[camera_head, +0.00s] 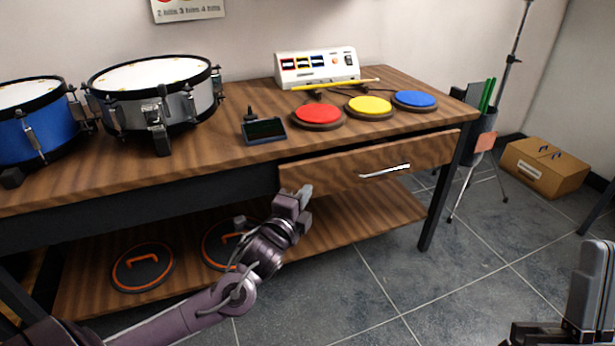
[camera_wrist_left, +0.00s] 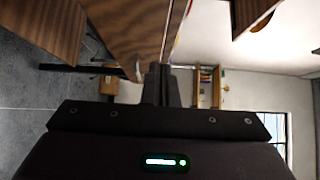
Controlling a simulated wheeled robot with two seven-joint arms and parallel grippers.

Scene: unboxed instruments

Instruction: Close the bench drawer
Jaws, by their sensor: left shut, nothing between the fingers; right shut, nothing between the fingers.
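The bench drawer (camera_head: 345,166) has a wooden front with a silver bar handle (camera_head: 385,170). It stands out from the bench, with a dark gap showing above its front. My left gripper (camera_head: 305,191) is shut and empty, by the lower left end of the drawer front. In the left wrist view, the shut left fingers (camera_wrist_left: 160,82) are close to a wooden panel (camera_wrist_left: 125,30); I cannot tell whether they touch it. My right gripper (camera_head: 597,246) is shut and empty at the lower right, well away from the drawer.
The bench top (camera_head: 215,165) carries a grey drum (camera_head: 155,85), a blue drum (camera_head: 35,120), red (camera_head: 318,113), yellow (camera_head: 370,105) and blue (camera_head: 414,98) pads and a white console (camera_head: 316,66). A lower shelf (camera_head: 350,222) lies below. The tiled floor (camera_head: 400,280) in front is clear.

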